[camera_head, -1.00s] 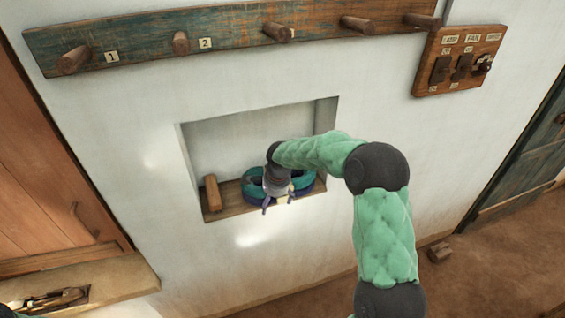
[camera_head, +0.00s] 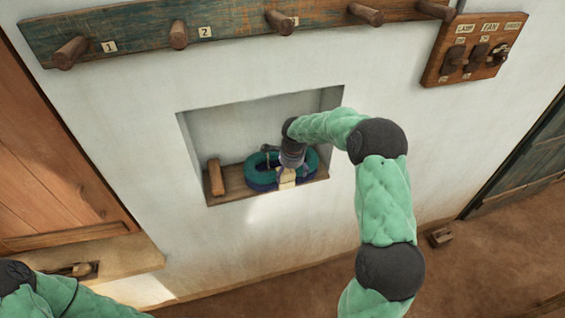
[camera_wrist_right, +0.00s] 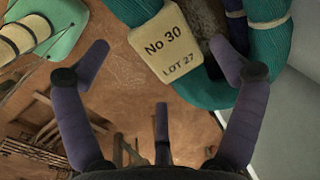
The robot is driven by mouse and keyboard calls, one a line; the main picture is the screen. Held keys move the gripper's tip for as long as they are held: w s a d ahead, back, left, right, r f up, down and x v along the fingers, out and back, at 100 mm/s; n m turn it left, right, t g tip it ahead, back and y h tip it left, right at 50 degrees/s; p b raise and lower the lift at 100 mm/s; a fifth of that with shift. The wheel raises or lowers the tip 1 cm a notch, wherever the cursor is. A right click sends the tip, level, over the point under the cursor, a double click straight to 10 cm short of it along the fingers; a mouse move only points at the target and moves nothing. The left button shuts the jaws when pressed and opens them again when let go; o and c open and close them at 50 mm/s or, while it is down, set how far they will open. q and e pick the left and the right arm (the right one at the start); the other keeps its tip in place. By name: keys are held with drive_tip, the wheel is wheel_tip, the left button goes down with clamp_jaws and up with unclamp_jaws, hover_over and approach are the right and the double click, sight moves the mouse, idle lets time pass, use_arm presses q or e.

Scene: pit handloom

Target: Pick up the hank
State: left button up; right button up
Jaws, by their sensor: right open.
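The hank (camera_head: 262,177) is a looped coil of teal and dark blue-purple yarn. It lies on the wooden floor of the wall niche, partly hidden by my right wrist. In the right wrist view the hank (camera_wrist_right: 204,88) crosses the top right, with a cream tag reading "No 30 LOT 27" (camera_wrist_right: 165,45). My right gripper (camera_head: 287,172) is at the front of the hank by the tag. In the wrist view its fingers (camera_wrist_right: 158,62) are spread, with the tag between the two side tips; contact cannot be told. My left arm shows at the lower left; its gripper is out of view.
The niche's side walls and wooden sill (camera_head: 232,195) bound the space. A wooden block (camera_head: 215,178) stands left of the hank. Above are a peg rail (camera_head: 230,30) and a switch board (camera_head: 475,50). A small block (camera_head: 441,237) lies on the floor.

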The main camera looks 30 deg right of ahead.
sight(289, 173)
drive_tip(key=shift+w+d+f, duration=0.1)
drive_tip(key=shift+w+f, duration=0.05)
drive_tip(key=shift+f, duration=0.4)
drive_tip(key=shift+w+d+f, duration=0.1)
drive_tip(key=shift+w+f, duration=0.05)
drive_tip(key=shift+f, duration=0.4)
drive_tip(key=shift+w+d+f, duration=0.1)
drive_tip(key=shift+w+f, duration=0.05)
drive_tip(key=shift+f, duration=0.3)
drive_tip(key=c, duration=1.4)
drive_tip(key=shift+o, duration=0.2)
drive_tip(key=shift+r, duration=0.15)
